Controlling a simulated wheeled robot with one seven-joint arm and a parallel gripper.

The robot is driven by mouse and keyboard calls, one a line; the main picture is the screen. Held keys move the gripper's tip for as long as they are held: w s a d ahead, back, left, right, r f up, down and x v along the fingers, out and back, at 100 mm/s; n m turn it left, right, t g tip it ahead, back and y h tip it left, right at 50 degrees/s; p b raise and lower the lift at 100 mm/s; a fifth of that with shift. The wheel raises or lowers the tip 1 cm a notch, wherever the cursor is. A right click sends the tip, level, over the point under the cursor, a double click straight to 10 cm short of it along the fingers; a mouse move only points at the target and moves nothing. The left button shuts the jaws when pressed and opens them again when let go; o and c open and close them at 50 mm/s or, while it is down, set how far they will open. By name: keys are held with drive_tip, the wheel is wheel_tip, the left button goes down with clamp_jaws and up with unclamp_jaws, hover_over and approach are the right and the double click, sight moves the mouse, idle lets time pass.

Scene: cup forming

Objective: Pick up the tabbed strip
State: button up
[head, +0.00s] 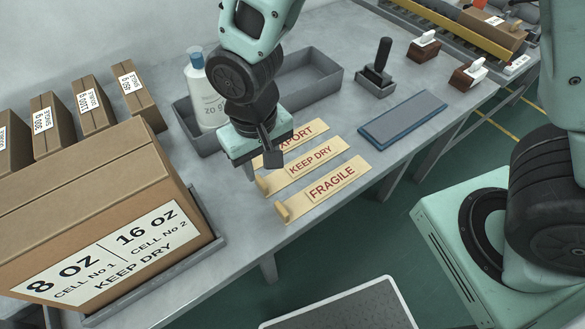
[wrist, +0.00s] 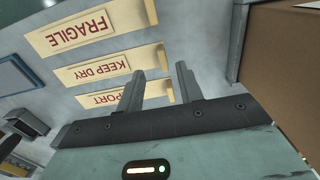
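Three pale tan strips lie side by side on the grey bench, each with a raised tab at its left end in the head view. They read EXPORT (head: 316,132), KEEP DRY (head: 325,160) and FRAGILE (head: 345,181). The wrist view also shows FRAGILE (wrist: 120,17), KEEP DRY (wrist: 128,61) and EXPORT (wrist: 88,101). My gripper (head: 259,162) is open and empty, pointing down over the tab end of the EXPORT strip and partly hiding it. In the wrist view my two fingers (wrist: 160,70) stand apart, with the EXPORT strip's tab end seen between them.
A large labelled carton (head: 120,215) stands close on the left, with smaller boxes (head: 90,101) behind. A grey bin (head: 305,83) holding a white bottle (head: 206,97) is behind my gripper. A blue-grey pad (head: 403,118) and a black-handled stamp (head: 378,65) lie to the right.

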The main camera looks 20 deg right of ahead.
sight(264, 185)
drive_tip(key=shift+a+f+p, duration=0.15)
drive_tip(key=shift+f+p, duration=0.2)
drive_tip(key=shift+f, duration=3.4)
clamp_jaws()
